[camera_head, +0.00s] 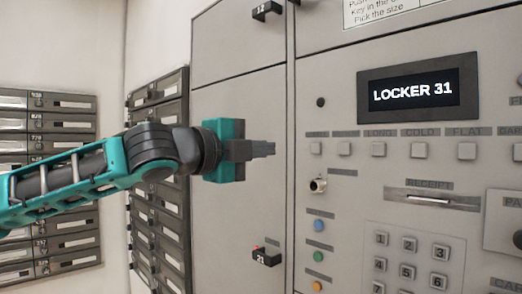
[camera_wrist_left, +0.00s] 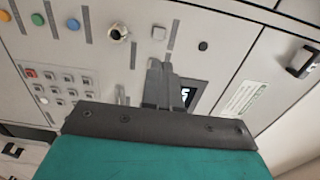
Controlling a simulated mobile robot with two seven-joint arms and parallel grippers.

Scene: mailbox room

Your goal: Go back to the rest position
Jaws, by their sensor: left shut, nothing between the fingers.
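My left arm reaches in from the left in the head view. Its teal and grey gripper (camera_head: 268,149) points right, in front of the locker door just left of the control panel (camera_head: 345,215). The gripper is shut and empty. In the left wrist view the shut fingers (camera_wrist_left: 172,85) are in front of the panel and cover part of the dark display. In the head view the display (camera_head: 415,92) reads LOCKER 31. My right gripper is not in either view.
Dark handles stick out from locker doors, an upper one (camera_head: 266,10) and a lower one (camera_head: 265,257). The panel carries square buttons (camera_head: 378,149), a key lock (camera_head: 318,186), a receipt slot (camera_head: 418,199) and a keypad (camera_head: 410,245). Slotted mailboxes (camera_head: 160,190) stand at the left.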

